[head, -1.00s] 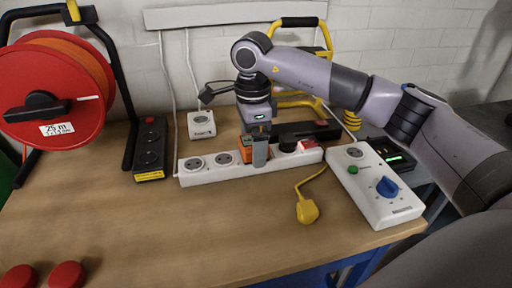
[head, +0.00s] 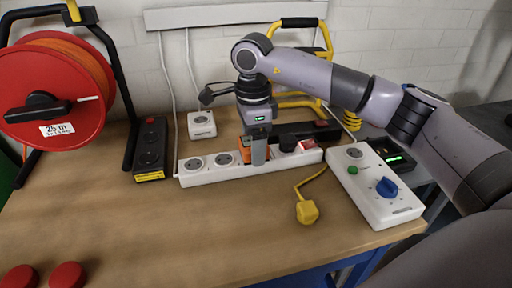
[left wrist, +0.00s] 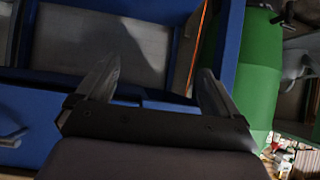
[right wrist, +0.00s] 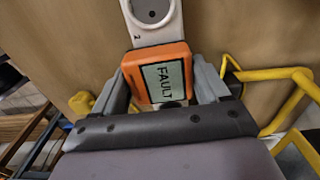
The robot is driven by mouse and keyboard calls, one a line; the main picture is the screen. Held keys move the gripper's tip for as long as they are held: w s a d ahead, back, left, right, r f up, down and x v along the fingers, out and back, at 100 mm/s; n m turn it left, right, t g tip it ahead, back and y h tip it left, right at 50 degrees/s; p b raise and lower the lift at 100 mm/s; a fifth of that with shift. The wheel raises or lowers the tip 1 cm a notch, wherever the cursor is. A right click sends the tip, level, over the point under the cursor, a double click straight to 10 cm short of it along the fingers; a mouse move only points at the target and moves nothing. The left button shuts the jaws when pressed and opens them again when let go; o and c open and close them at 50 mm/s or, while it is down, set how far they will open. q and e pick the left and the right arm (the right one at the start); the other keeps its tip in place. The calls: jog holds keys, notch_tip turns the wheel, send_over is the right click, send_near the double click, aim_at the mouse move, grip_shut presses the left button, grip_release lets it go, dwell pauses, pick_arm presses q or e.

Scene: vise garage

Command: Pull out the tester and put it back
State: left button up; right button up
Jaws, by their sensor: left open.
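The orange tester (right wrist: 134,77) sits at the white socket strip (head: 205,174), and its screen reads FAULT in the right wrist view. A little of the tester (head: 244,153) shows in the head view behind my right gripper (head: 258,152). My right gripper (right wrist: 163,85) has one finger along each side of the tester and appears shut on it. Its plug pins are hidden, so I cannot tell how deep it sits. My left gripper (left wrist: 158,80) is open and empty, low down in front of blue and grey surfaces.
A yellow plug (head: 307,211) lies in front of the strip. A white box with a blue knob (head: 387,187) stands to the right. A red cable reel (head: 55,90) and a black socket block (head: 150,150) are on the left. The front middle of the bench is clear.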

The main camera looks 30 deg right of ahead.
jog(key=c, duration=0.8)
jog(key=shift+o, duration=0.2)
jog(key=shift+r+p, duration=2.15)
jog(key=shift+r, duration=0.9)
